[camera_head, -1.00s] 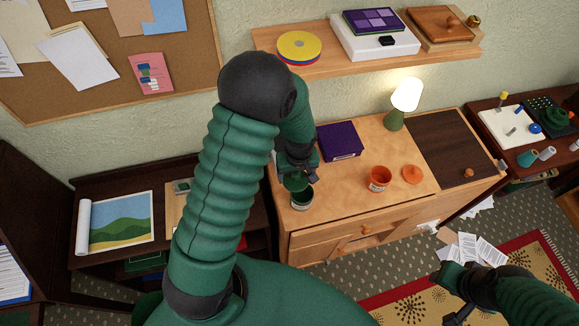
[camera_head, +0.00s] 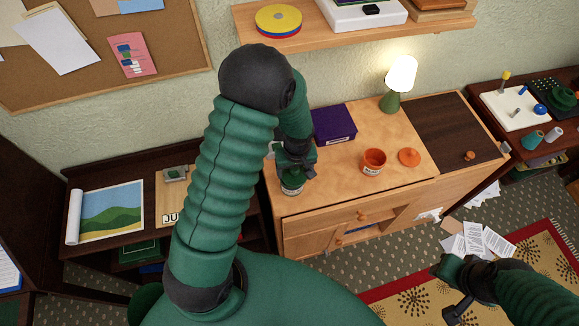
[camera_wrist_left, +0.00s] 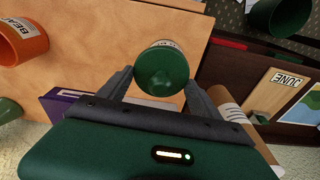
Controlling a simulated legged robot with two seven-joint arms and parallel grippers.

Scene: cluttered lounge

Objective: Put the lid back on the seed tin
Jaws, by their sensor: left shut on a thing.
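The seed tin (camera_head: 291,188), dark with a pale label, stands upright near the left front of the wooden cabinet top. The green lid (camera_wrist_left: 162,72) is between the fingers of my left gripper (camera_head: 295,170), which is shut on it. In the left wrist view, a strip of the tin's label (camera_wrist_left: 166,43) shows just past the lid's edge. The lid is at the tin's mouth; I cannot tell if it is fully seated. My right gripper (camera_head: 452,291) is low at the right, away from the cabinet, and its jaws are unclear.
An orange tin (camera_head: 373,162) and an orange lid (camera_head: 409,157) lie to the right. A purple box (camera_head: 335,125) and a lit lamp (camera_head: 397,85) stand behind. The cabinet top (camera_head: 340,190) is clear in front. A shelf (camera_head: 345,33) overhangs the back.

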